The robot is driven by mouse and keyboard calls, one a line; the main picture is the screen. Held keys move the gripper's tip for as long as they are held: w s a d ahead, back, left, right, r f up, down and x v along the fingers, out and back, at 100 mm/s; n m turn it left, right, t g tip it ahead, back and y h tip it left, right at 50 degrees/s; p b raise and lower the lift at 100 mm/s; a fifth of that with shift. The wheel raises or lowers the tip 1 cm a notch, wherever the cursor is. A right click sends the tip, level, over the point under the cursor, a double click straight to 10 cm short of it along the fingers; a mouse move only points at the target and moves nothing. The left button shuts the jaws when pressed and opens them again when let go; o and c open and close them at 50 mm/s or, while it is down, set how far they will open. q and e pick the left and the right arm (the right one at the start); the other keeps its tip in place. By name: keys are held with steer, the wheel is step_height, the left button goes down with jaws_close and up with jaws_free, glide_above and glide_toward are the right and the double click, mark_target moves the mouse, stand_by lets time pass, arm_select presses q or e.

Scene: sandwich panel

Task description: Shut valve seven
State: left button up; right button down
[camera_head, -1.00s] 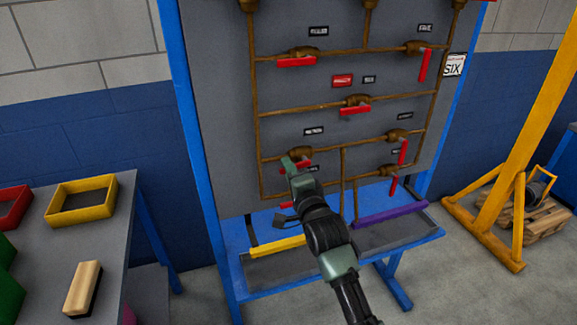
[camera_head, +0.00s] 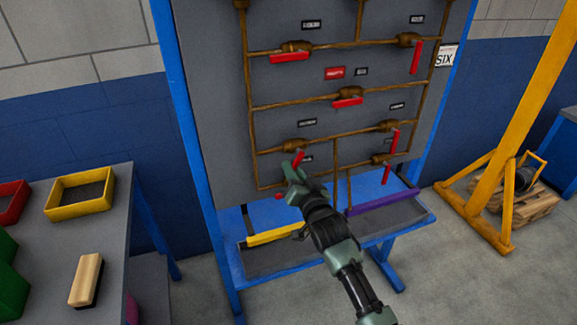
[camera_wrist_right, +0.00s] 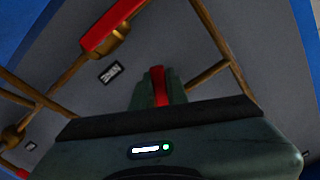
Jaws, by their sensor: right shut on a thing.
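The valve panel (camera_head: 222,150) carries brown pipes and several brass valves with red levers. My right gripper (camera_head: 291,168) is at the lower left valve (camera_head: 294,146). It is shut on a red lever (camera_head: 299,157), whose upper end sticks up steeply beside the fingers. In the right wrist view, the red lever (camera_wrist_right: 158,85) is between the fingers of the right gripper (camera_wrist_right: 158,92). The small labels are too blurred to read, so I cannot tell valve seven by name. The gripper and arm hide part of the lower left pipes. My left gripper is not in view.
Other red levers are close by, at the middle valve (camera_head: 348,102) and the lower right valves (camera_head: 393,141). A blue shelf (camera_head: 232,272) with a yellow bar (camera_head: 274,236) and a purple bar (camera_head: 383,201) lies below. A table (camera_head: 47,243) with trays stands at left.

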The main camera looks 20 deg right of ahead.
steer(key=n, duration=0.2)
steer(key=d+n, duration=0.1)
steer(key=d+n+p, duration=0.1)
steer(key=n, duration=0.1)
steer(key=shift+d+f+n, duration=0.15)
steer(key=shift+f+n, duration=0.15)
steer(key=shift+f, duration=0.1)
steer(key=shift+d, duration=0.1)
steer(key=c, duration=1.4)
jaws_free()
steer(key=s, duration=0.7)
steer(key=shift+s+d+b, duration=0.15)
steer(key=shift+s+b, duration=0.2)
steer(key=shift+b, duration=0.1)
